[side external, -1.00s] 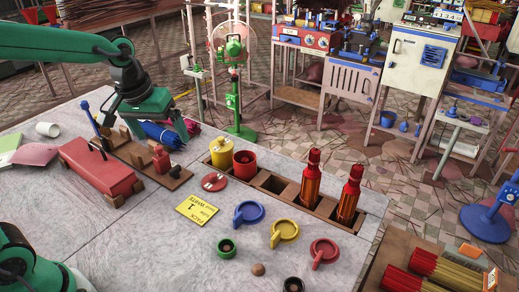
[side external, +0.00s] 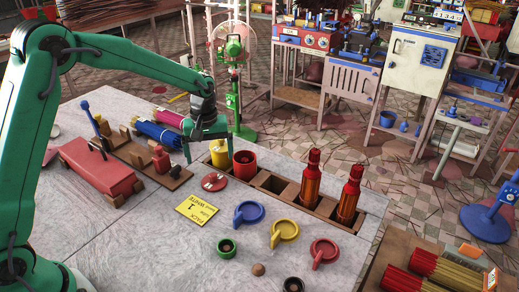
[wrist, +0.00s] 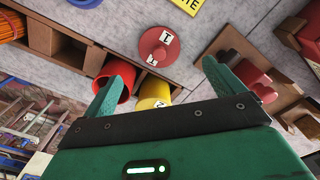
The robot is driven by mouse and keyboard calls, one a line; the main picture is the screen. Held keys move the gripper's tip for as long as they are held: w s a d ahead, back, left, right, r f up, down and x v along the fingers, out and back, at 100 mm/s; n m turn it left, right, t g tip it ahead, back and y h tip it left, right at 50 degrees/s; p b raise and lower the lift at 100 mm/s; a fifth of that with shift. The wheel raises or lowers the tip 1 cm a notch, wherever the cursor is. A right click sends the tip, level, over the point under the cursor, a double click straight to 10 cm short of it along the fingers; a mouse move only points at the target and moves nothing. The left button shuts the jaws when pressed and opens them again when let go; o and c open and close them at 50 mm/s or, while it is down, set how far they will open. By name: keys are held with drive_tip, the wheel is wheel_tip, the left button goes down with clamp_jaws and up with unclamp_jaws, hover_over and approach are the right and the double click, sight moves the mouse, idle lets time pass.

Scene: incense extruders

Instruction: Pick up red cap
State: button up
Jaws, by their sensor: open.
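A flat round red cap (side external: 215,182) with white marks lies on the table in front of the yellow canister (side external: 221,153). It also shows in the wrist view (wrist: 148,40), ahead of the fingertips. A second red lid with a side handle (side external: 324,251) lies nearer the front right; I cannot tell which one the task's name means. My gripper (side external: 207,150) is open and empty, above the table beside the yellow canister and partly hiding it. In the wrist view its fingers (wrist: 160,80) spread on either side of the yellow canister, apart from the red cap.
A red canister (side external: 244,164) stands beside the yellow one in a wooden rack with two red bottles (side external: 312,178). Blue (side external: 249,212) and yellow (side external: 285,230) handled lids lie in front. A wooden stand with a red block (side external: 161,160) is left of my gripper. A yellow card (side external: 197,209) lies flat.

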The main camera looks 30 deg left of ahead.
sight(213, 174)
drive_tip(key=shift+w+f, duration=0.2)
drive_tip(key=shift+f, duration=0.25)
drive_tip(key=shift+f, duration=1.3)
drive_tip(key=shift+f, duration=2.6)
drive_tip(key=shift+c, duration=0.2)
drive_tip(key=c, duration=1)
